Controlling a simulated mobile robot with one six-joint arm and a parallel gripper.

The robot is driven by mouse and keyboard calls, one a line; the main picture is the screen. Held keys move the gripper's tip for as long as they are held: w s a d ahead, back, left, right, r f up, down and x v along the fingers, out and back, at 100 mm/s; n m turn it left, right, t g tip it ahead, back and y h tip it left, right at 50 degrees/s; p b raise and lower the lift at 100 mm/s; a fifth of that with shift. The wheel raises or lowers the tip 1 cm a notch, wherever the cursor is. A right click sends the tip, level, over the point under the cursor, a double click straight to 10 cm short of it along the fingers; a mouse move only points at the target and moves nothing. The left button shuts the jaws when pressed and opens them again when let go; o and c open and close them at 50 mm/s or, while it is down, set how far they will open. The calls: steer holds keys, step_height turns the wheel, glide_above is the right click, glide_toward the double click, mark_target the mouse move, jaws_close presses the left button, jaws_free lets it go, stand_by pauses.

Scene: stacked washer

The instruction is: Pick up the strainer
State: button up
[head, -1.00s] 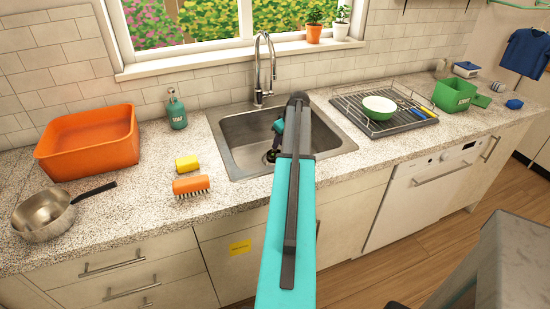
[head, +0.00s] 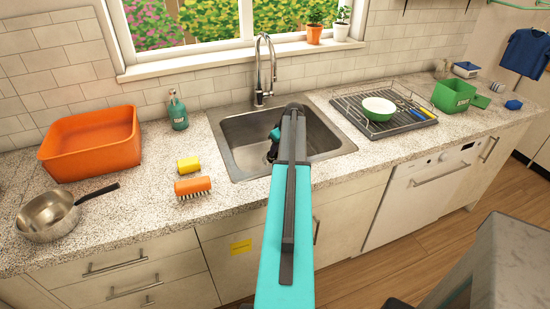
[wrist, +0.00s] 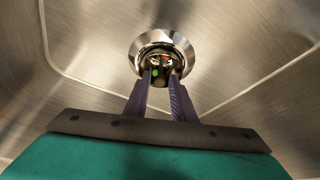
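The strainer (wrist: 165,62) shows in the wrist view as a round metal piece with a dark inside and small red and green bits. It sits in the drain at the bottom of the sink (head: 240,150). My gripper (wrist: 161,75) points down at it, with the two dark fingers apart and a gap between them. The fingertips overlap the near part of the strainer in the picture; I cannot tell whether they touch it. In the head view, my gripper (head: 272,157) is low in the sink, and my arm and gripper mostly hide the strainer.
The steel sink walls surround my gripper. The faucet (head: 265,75) stands behind the sink. A yellow sponge (head: 188,164) and an orange brush (head: 193,187) lie left of it. A dish rack (head: 395,125) with a green bowl (head: 379,107) stands to the right.

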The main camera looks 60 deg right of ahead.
stand_by(0.3)
jaws_close()
steer(key=shift+r, duration=0.1)
step_height(320, 180, up, 10)
steer(key=b, duration=0.2)
stand_by(0.6)
stand_by(0.8)
